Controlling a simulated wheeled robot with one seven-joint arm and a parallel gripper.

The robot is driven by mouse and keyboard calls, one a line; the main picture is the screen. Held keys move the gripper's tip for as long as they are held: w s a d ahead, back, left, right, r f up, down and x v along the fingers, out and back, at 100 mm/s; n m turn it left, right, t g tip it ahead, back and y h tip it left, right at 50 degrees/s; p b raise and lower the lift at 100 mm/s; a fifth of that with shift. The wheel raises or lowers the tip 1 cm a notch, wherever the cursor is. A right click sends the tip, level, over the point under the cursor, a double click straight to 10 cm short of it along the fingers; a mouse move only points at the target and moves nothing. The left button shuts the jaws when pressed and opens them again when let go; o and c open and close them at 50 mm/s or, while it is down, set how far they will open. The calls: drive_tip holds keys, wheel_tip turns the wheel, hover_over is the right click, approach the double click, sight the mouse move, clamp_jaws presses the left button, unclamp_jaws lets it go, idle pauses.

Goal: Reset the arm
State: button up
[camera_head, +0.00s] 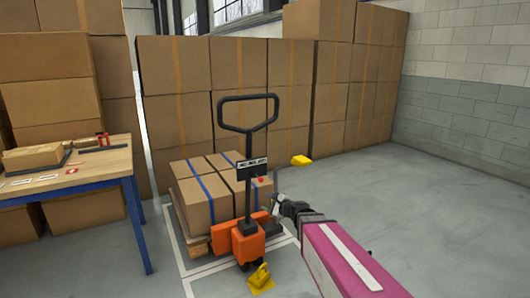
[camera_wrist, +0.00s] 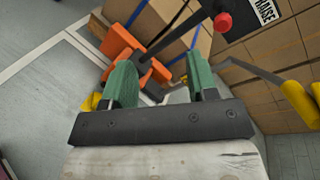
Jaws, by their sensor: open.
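My arm, with a magenta link, reaches in from the lower right of the head view. My gripper (camera_head: 281,203) is beside the right side of the orange pallet jack (camera_head: 238,240). In the wrist view my gripper (camera_wrist: 160,62) has its two green fingers spread apart. Nothing is clamped between them; the orange jack (camera_wrist: 125,48) shows beyond. In the head view the gripper is small and its fingers are hard to make out.
Strapped cartons (camera_head: 205,187) sit on a pallet at the jack. A yellow-ended lever (camera_head: 301,160) sticks out above my gripper; a yellow pedal (camera_head: 261,277) is low in front. A workbench (camera_head: 75,170) stands left, stacked boxes (camera_head: 175,75) behind. Floor is clear at right.

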drive_tip(key=s+d+f+n+g+h, duration=0.2)
drive_tip(key=s+d+f+n+g, duration=0.15)
drive_tip(key=s+f+n, duration=0.2)
drive_tip(key=s+d+f+n+g+h, duration=0.2)
drive_tip(key=s+f+n+g, duration=0.2)
drive_tip(key=s+n, duration=0.2)
drive_tip(key=s+d+f+n+g+h, duration=0.3)
drive_tip(key=s+d+n+h, duration=0.2)
drive_tip(key=d, duration=0.6)
drive_tip(key=shift+s+d+f+g+h, duration=0.25)
drive_tip(key=shift+s+d+g+h, duration=0.15)
drive_tip(key=shift+s+h, duration=0.7)
